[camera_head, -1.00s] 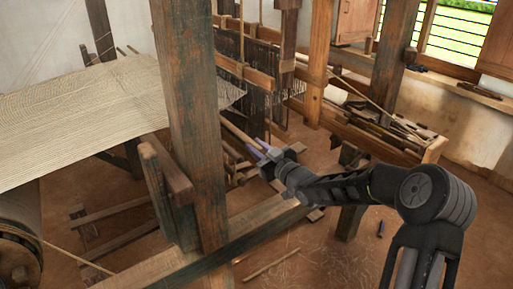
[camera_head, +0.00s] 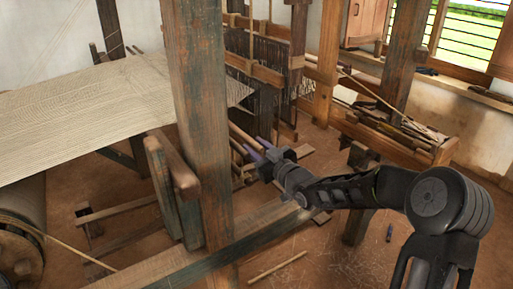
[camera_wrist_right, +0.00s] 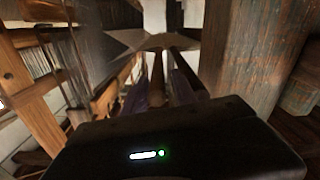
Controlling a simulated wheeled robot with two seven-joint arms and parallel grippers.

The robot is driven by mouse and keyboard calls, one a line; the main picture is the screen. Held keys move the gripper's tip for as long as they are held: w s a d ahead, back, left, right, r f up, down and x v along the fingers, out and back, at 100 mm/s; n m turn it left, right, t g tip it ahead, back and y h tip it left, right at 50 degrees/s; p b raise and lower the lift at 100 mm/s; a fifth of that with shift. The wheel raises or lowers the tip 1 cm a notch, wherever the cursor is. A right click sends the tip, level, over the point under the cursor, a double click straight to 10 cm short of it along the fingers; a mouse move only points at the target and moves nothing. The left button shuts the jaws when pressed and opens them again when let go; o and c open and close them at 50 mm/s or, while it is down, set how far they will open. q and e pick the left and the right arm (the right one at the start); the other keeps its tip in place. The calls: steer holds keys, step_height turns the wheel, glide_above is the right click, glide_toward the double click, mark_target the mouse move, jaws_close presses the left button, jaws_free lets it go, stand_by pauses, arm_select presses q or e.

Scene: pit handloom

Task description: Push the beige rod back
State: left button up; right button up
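The beige rod (camera_head: 240,133) slants from behind the big upright post toward my right gripper. Its near end is close to the fingers, and I cannot tell whether they touch it. My right gripper (camera_head: 256,148) has purple fingers, spread apart, at the loom's right side. In the right wrist view the fingers (camera_wrist_right: 170,75) also stand apart, with dark rod-like bars (camera_wrist_right: 179,68) running ahead between and beyond them. The woven cloth (camera_head: 90,105) stretches across the left of the loom. My left gripper is out of view.
A thick wooden post (camera_head: 200,110) stands just left of my right gripper. A low beam (camera_head: 262,222) runs below my arm. A wooden trough with sticks (camera_head: 400,135) stands at the right. A loose stick (camera_head: 277,267) lies on the open floor.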

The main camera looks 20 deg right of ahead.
stand_by(0.4)
steer(key=shift+d+r+p, duration=0.15)
steer(key=shift+d+p, duration=0.1)
steer(key=shift+p, duration=0.2)
steer(key=s+d, duration=0.5)
steer(key=s, duration=0.2)
steer(key=shift+s+a+f+m+g+h+b, duration=0.5)
steer(key=shift+s+f+m+g, duration=0.65)
steer(key=shift+f, duration=3.25)
steer(key=shift+s+a+f+m+g+h+b, duration=0.5)
steer(key=shift+s+f+m+g, duration=0.6)
steer(key=shift+f, duration=3.3)
steer(key=shift+s+a+f+m+g+h+b, duration=0.55)
steer(key=shift+s+f+m, duration=0.9)
steer(key=shift+f, duration=2.95)
steer(key=shift+d+g+y, duration=0.2)
steer(key=shift+g+y, duration=0.05)
steer(key=shift+g, duration=0.05)
